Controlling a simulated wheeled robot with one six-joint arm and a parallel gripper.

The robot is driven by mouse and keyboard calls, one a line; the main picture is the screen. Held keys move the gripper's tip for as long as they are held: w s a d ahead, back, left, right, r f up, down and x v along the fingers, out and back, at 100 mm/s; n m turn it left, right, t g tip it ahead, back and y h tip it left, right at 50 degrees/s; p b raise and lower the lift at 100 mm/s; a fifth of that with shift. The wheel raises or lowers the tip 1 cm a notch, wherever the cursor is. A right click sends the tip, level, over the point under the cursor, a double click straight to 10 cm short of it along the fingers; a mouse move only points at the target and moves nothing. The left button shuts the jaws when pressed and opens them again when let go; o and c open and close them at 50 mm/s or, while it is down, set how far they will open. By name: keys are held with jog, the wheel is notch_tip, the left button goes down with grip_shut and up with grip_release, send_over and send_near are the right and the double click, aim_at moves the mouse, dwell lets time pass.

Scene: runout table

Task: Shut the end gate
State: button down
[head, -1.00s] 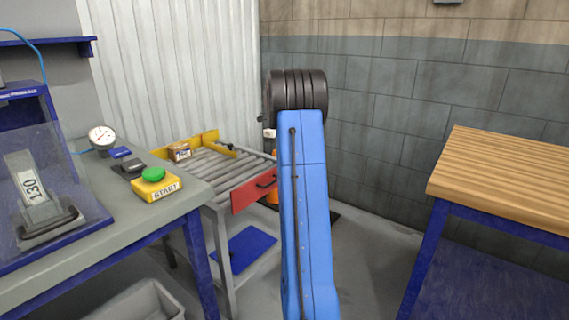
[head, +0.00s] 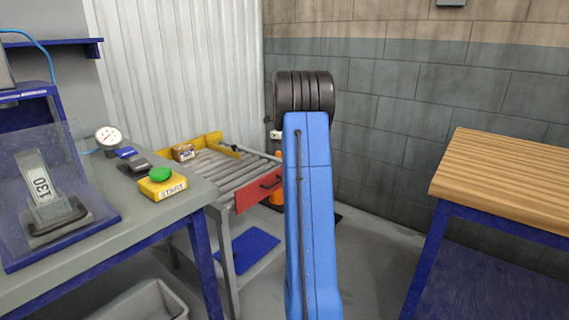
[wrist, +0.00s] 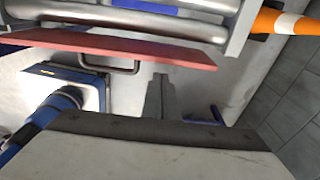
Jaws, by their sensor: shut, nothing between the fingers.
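The end gate (head: 258,190) is a red panel with a black handle (head: 271,182) at the near end of the roller table. In the wrist view the red gate (wrist: 110,46) lies across the upper left, below the rollers, with its dark loop handle (wrist: 110,68) projecting towards me. I cannot tell its exact gap to the frame. My gripper (wrist: 160,80) shows in the wrist view, its fingers shut and empty, right of the handle and apart from it in the picture. In the head view my blue arm hides my gripper.
A small carton (head: 183,152) sits on the rollers (head: 226,168) at the far left. An orange and white cone (wrist: 280,22) stands beyond the table's end. A bench with a yellow start box (head: 161,187) is at left, a wooden-topped bench (head: 505,180) at right.

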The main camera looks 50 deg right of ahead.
notch_tip(320, 180, up, 9)
jog(key=shift+w, duration=0.45)
jog(key=shift+r, duration=0.1)
